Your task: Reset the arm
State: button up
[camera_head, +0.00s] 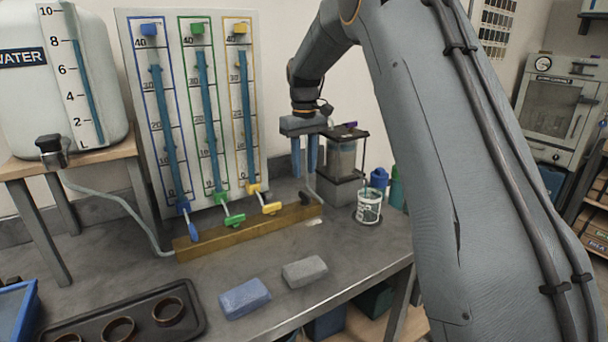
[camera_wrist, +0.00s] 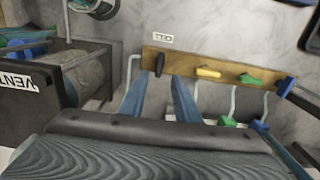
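My gripper (camera_head: 304,172) hangs fingers-down from my arm, above the right end of a wooden manifold bar (camera_head: 240,233). Its two blue fingers are apart with nothing held between them; they also show in the wrist view (camera_wrist: 158,82). A black lever (camera_head: 305,198) at the bar's right end lies below the fingers. In the wrist view the black lever (camera_wrist: 160,63) appears beyond the fingertips, in line with the gap. Blue (camera_head: 193,230), green (camera_head: 234,220) and yellow (camera_head: 271,208) levers sit along the bar to the left. The blue one points down; green and yellow stick out sideways.
A gauge panel (camera_head: 185,60) with three tubes stands behind the bar. A water tank (camera_head: 100,110) is at left. Two blocks (camera_head: 245,298) (camera_head: 304,271) lie in front. A black tray (camera_head: 190,322) is front left.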

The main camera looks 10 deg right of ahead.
jog(key=s+f+m, duration=0.1)
jog(key=s+f, duration=0.2)
jog(key=s, duration=0.9)
jog(key=s+f+m, duration=0.1)
jog(key=s+f, duration=0.3)
jog(key=s, duration=0.8)
jog(key=s+f+m, duration=0.1)
jog(key=s+f, duration=0.3)
jog(key=s, duration=0.8)
jog(key=shift+f+m+t, duration=0.15)
jog(key=shift+m+t, duration=0.25)
jog(key=shift+d, duration=0.2)
